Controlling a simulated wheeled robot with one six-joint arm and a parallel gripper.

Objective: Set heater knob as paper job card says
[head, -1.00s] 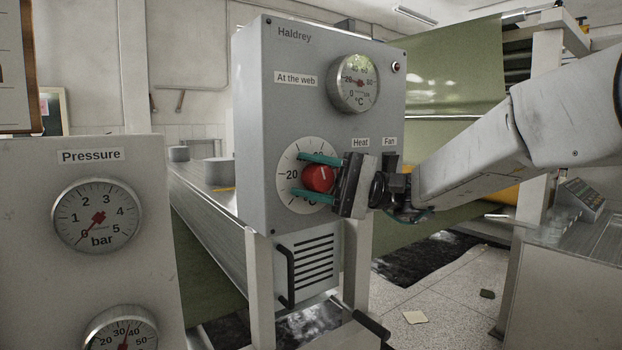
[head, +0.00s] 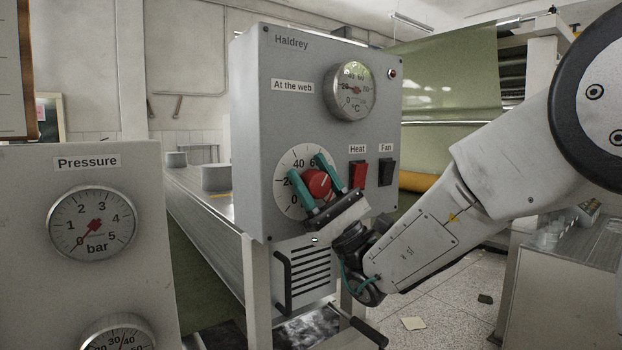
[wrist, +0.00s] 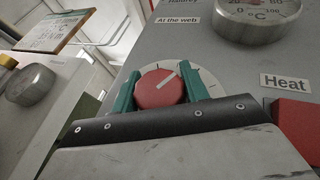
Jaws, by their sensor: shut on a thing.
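The heater box (head: 255,120), labelled Haldrey, carries a red knob (head: 317,184) on a white dial (head: 287,161) with 20, 40 and 60 visible. My gripper (head: 312,180) has its two teal fingers closed on either side of the knob, and its body lies below and to the right. In the wrist view the red knob (wrist: 160,88) sits between both fingers, its pale pointer line slanting up and right. The job card may be the board (wrist: 52,30) at the upper left of the wrist view; its writing is too small to read.
A red Heat switch (head: 357,174) and a dark Fan switch (head: 386,172) sit right of the dial. A round °C gauge (head: 349,91) is above. A Pressure panel (head: 30,240) with gauges stands at the left. Green web material (head: 450,80) hangs behind.

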